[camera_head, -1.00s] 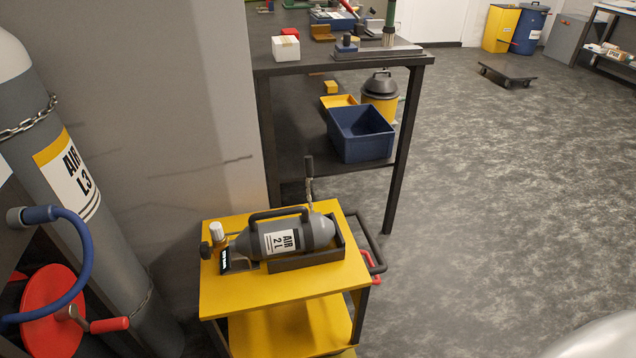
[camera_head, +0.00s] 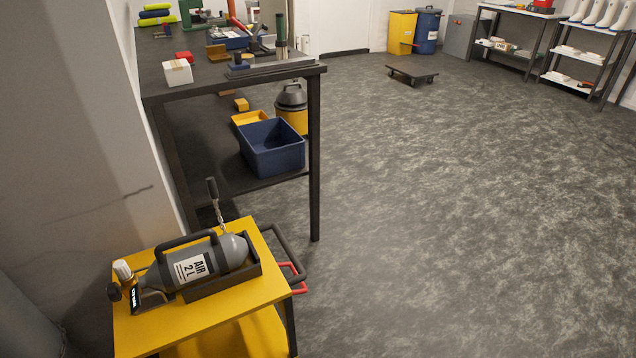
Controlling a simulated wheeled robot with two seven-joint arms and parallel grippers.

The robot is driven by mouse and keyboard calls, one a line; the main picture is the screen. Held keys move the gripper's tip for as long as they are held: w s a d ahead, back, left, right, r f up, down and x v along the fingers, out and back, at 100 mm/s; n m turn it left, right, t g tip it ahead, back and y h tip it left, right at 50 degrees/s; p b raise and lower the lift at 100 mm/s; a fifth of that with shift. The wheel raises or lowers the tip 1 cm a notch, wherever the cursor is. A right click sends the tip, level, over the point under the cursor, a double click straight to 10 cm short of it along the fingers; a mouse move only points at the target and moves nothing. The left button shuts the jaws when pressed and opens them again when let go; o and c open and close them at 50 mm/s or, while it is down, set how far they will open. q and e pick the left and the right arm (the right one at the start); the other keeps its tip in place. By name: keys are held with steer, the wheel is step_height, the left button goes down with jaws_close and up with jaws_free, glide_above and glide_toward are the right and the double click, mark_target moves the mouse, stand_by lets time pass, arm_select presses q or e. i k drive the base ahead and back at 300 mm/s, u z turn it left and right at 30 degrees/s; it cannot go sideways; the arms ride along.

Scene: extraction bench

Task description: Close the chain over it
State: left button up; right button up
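A grey air bottle (camera_head: 203,263) labelled "AIR 2 L" lies on its side in a dark cradle (camera_head: 222,281) on top of a yellow cart (camera_head: 200,318). It has a black carrying handle and a valve at its left end. A short chain (camera_head: 219,218) with a dark handle at its upper end stands up behind the bottle, close to its right end. The chain does not lie across the bottle. Whether its lower end is fixed to the cradle is hidden behind the bottle. Neither gripper is in view.
A wheeled dolly (camera_head: 412,76) sits far back. Open floor lies to the right.

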mark_target(212, 185)
steer(key=z, duration=0.55)
steer(key=i, duration=4.6)
steer(key=u, duration=4.7)
steer(key=i, duration=0.95)
steer(key=z, duration=0.05)
steer(key=k, duration=0.5)
steer(key=u, duration=0.7)
